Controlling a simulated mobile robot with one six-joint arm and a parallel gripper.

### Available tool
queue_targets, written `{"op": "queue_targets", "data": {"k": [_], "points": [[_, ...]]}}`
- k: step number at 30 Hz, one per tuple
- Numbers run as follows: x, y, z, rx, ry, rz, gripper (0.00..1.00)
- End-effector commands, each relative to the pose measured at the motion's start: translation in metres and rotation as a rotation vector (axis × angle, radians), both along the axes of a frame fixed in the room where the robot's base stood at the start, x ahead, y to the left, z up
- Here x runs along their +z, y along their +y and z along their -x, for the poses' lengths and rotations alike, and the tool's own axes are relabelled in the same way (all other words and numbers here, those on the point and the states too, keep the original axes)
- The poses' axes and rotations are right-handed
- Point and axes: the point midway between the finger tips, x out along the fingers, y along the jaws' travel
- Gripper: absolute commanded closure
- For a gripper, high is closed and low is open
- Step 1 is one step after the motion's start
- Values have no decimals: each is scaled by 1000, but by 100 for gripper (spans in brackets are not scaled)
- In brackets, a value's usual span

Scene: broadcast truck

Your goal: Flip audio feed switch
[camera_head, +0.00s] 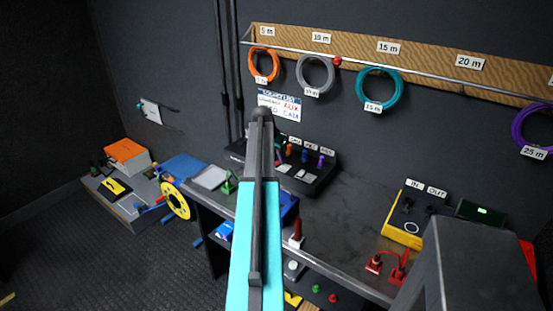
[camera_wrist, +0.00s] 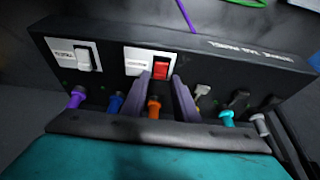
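In the wrist view a black switch panel (camera_wrist: 225,70) fills the upper half, its labels upside down and too blurred to read. A red rocker switch (camera_wrist: 160,70) sits on a white plate at its middle. I cannot tell which is the audio feed switch. My gripper (camera_wrist: 161,80) is open, its two purple-grey fingers spread with tips just below and either side of the red switch. Contact cannot be told. In the head view the panel (camera_head: 325,172) is partly behind my arm, and the fingers are hidden.
Coloured plugs, including orange (camera_wrist: 153,107) and purple (camera_wrist: 76,97), line the panel's edge close to my fingers. In the head view, a yellow-sided IN/OUT box (camera_head: 401,234) stands right on the grey counter (camera_head: 345,215). Coiled cables hang on the wall rail.

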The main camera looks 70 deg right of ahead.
Motion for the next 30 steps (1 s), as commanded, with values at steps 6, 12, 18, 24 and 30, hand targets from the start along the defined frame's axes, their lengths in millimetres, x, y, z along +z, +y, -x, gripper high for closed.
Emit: {"op": "queue_targets", "data": {"k": [6,12,18,24,30], "points": [[0,0,-1,0,-1,0,100],[-1,1,-1,2,2,14,100],[-4,5,-3,4,18,73,100],[-4,7,-3,3,35,145,100],[-4,9,-5,4,51,212,100]]}}
